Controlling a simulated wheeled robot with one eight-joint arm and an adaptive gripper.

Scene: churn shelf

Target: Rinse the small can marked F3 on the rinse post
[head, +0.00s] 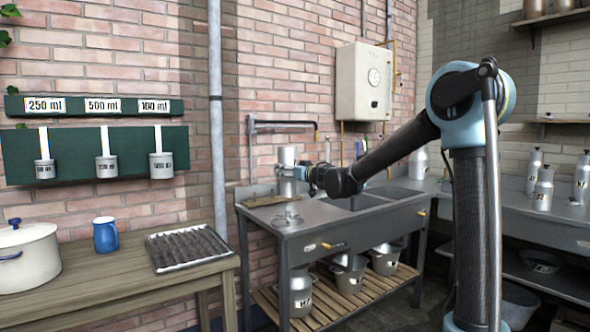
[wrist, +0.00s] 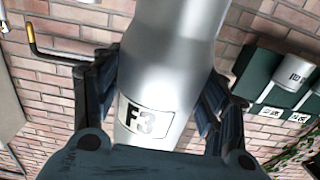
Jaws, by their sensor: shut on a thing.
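The small can marked F3 (wrist: 145,120) is silver metal and fills the middle of the wrist view. My gripper (head: 300,172) is shut on it, with dark fingers on both sides of the can (wrist: 160,95). Its label reads upright in the wrist view while the wall measures show inverted there, so the can appears upside down. In the head view the can (head: 286,157) is held above the left drainboard of the sink bench. A small star-shaped fitting, apparently the rinse post (head: 288,218), stands below it; they look apart. The can's mouth is not clearly visible.
A pipe (head: 284,122) with a downturned end runs behind the can. The sink basins (head: 360,201) lie to the right. A wooden table (head: 130,287) at left carries a white pot (head: 25,260), a blue mug (head: 105,235) and a dark tray (head: 188,248). Several cans stand on the right counter.

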